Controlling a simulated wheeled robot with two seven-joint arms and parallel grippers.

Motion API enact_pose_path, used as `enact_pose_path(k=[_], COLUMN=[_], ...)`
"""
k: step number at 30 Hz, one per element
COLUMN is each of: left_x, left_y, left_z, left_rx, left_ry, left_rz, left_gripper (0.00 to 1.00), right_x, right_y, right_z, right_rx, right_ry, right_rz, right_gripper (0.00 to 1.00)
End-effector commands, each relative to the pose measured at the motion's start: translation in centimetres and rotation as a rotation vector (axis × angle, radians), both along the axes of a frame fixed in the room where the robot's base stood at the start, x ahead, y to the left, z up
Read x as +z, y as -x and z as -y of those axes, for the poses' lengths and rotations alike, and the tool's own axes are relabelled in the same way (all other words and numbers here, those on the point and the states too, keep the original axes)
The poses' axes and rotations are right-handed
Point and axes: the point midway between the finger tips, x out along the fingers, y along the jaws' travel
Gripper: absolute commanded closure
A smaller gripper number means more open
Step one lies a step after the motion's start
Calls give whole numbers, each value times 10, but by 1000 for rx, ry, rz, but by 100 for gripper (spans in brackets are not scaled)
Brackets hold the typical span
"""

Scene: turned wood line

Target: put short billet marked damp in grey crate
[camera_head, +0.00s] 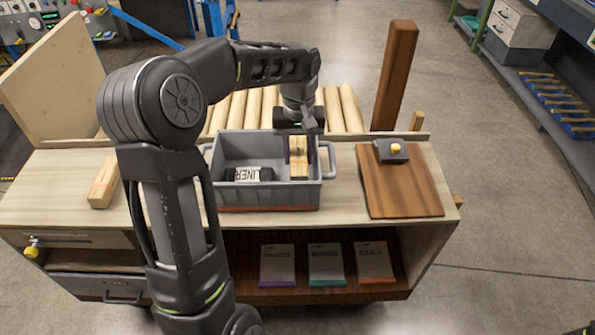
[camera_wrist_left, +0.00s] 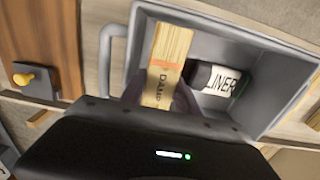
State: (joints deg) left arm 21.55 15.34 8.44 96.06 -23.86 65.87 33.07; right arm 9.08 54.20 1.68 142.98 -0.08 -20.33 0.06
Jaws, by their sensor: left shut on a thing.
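The short billet (camera_head: 299,160) is pale wood with an orange band; it also shows in the left wrist view (camera_wrist_left: 168,55), where the word DAMP is legible. My left gripper (camera_head: 298,140) is shut on it, over the right part of the grey crate (camera_head: 265,193). The billet hangs within the crate's outline; whether it touches the floor, I cannot tell. The crate stands on the bench and also shows in the left wrist view (camera_wrist_left: 190,12). My right gripper is not in view.
A dark bottle labelled LINER (camera_head: 248,174) lies in the crate's left part. Another pale billet (camera_head: 104,183) lies on the bench at left. A brown board (camera_head: 398,190) with a dark yellow-knobbed block (camera_head: 391,151) is right of the crate. An upright brown post (camera_head: 394,75) stands behind.

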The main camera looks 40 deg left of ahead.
Motion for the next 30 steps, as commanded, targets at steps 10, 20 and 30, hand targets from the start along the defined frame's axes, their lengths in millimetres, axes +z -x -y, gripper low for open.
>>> enact_pose_path(k=[10,20,30], left_x=[-17,-40,-62], left_y=[-1,1,0], left_z=[0,0,0], left_rx=[0,0,-1], left_ry=[-1,0,-1], left_rz=[2,-4,2], left_gripper=[100,100,100], right_x=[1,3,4], right_y=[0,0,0], right_z=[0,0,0], right_rx=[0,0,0], right_ry=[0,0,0], right_rz=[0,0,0], right_gripper=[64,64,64])
